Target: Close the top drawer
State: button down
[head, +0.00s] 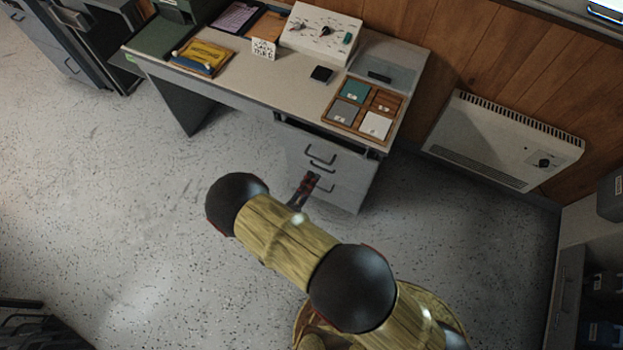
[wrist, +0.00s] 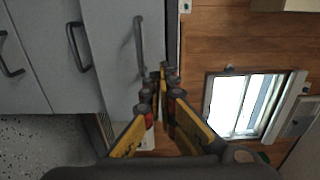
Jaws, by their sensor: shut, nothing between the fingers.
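The desk's grey drawer unit (head: 345,180) is at its right end. A dark gap shows below the desktop, above the top drawer (head: 345,158), which looks partly pulled out; how far is hard to tell. In the wrist view the scene is turned sideways, and the top drawer front (wrist: 118,65) with its bar handle (wrist: 139,45) is the rightmost panel. My gripper (head: 313,178) is shut and empty in front of the drawers. In the wrist view its fingertips (wrist: 161,73) overlap the drawer's right edge, beside the handle; contact cannot be told.
Lower drawers with handles (wrist: 77,47) look shut. A wall heater (head: 500,140) stands right of the desk. The speckled floor at left is clear.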

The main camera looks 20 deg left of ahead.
aim_at(329, 147)
jog(key=w+b, duration=0.1)
jog(key=w, duration=0.2)
jog(key=w+b, duration=0.1)
jog(key=w, duration=0.6)
jog(key=shift+w+d+b, duration=0.35)
jog(key=shift+d+b, duration=0.05)
jog(key=w, duration=0.5)
jog(key=shift+d, duration=0.2)
jog(key=shift+r, duration=0.1)
jog(key=shift+p, duration=0.3)
